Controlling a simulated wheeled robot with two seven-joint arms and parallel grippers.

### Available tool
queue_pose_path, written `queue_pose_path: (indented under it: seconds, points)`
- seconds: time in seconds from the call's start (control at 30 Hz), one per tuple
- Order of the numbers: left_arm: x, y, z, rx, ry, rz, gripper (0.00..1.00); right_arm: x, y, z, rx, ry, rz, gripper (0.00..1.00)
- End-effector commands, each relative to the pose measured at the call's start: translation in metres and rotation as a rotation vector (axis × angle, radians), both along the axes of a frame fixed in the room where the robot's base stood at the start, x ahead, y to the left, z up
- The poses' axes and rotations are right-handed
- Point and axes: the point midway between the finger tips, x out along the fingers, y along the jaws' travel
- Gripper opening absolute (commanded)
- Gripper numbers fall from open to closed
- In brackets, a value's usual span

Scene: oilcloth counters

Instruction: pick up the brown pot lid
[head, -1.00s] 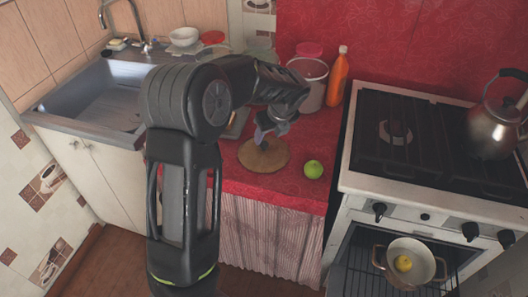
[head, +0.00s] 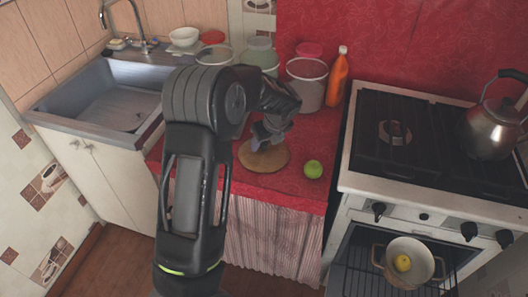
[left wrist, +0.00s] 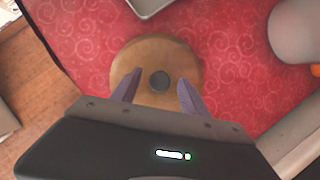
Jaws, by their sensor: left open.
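The brown pot lid (head: 268,160) lies flat on the red counter cloth in the head view. In the left wrist view the lid (left wrist: 190,68) is round and brown, with a dark round knob (left wrist: 159,81) at its middle. My left gripper (head: 259,146) is over the lid in the head view, partly covering it. In the left wrist view the left gripper (left wrist: 158,92) is open, with its two purplish fingers apart on either side of the knob. I cannot tell how far above the lid the fingertips are. My right gripper is not in view.
An orange bottle (head: 338,78) and a lidless-looking pale canister (head: 307,88) stand behind. The stove (head: 345,180) borders the counter on the right, the sink (head: 110,100) on the left. A pot (head: 408,250) sits at the oven.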

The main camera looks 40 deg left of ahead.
Motion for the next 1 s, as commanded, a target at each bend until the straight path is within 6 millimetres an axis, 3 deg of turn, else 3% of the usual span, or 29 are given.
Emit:
queue_pose_path:
  seconds: [0.13,0.77,1.0]
  points:
    - [0.0,0.0,0.0001,0.0,0.0,0.0,0.51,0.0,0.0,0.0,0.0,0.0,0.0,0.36]
    - [-0.0001,-0.0001,0.0001,0.0,0.0,0.0,0.0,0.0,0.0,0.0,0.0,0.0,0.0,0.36]
    - [-0.0001,-0.0001,0.0001,0.0,0.0,0.0,0.0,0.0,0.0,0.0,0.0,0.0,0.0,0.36]
